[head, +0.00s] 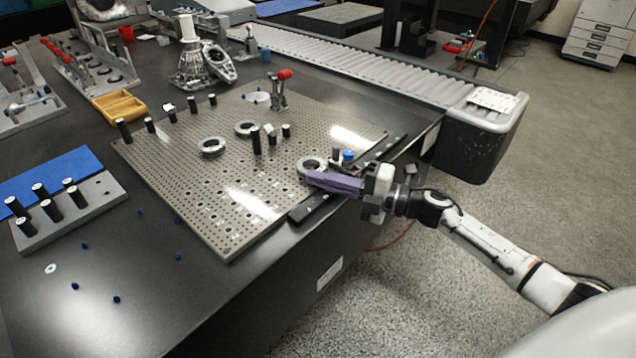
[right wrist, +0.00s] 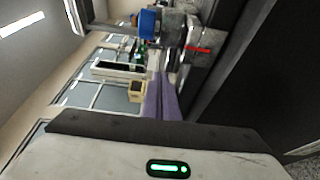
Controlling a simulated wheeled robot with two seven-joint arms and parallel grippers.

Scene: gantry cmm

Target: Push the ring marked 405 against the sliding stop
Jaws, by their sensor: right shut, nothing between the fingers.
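Three steel rings lie on the perforated plate (head: 165,165): one at the right edge (head: 308,166), one in the middle left (head: 211,147), and one behind it (head: 244,129). No number is readable on any of them. My right gripper (head: 314,178) is shut and empty, its purple fingers lying at the near side of the right-edge ring; I cannot tell whether they touch. A small fitting with a blue knob (head: 348,156), possibly the sliding stop, stands just right of that ring. In the right wrist view the shut fingers (right wrist: 161,92) point towards the blue knob (right wrist: 147,22). My left gripper is out of view.
Black posts (head: 256,140) stand on the plate near its middle. A red-handled clamp (head: 280,90) stands at the back. A dark rail (head: 315,206) runs along the plate's right edge. A roller conveyor (head: 370,65) lies behind. The plate's near part is clear.

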